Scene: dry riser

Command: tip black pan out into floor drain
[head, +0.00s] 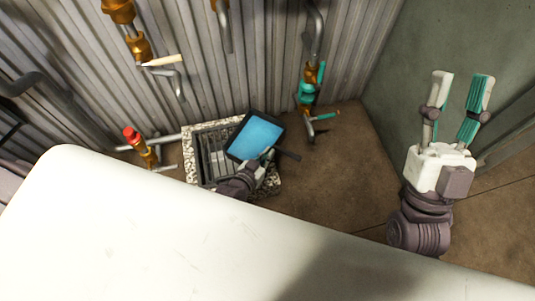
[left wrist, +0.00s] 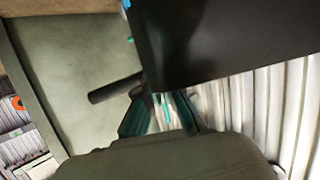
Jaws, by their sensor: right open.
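The black pan (head: 232,151) holds a blue liquid (head: 256,136) and is over the right part of the floor drain in the head view. Its short dark handle (head: 288,154) points right. The floor drain (head: 201,158) is a square metal grate with a speckled stone border, partly covered by the pan and my arm. My left gripper (head: 266,157) is shut on the pan's near edge by the handle. In the left wrist view the pan's dark side (left wrist: 230,45) lies beyond the fingers (left wrist: 160,110). My right gripper (head: 458,105) is open and empty, far right of the pan.
A pipe with a red cap (head: 131,134) stands left of the drain. A teal valve (head: 307,92) on a pipe stands right behind the pan. Corrugated wall (head: 65,60) closes the back. Brown floor (head: 335,180) is clear right of the drain.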

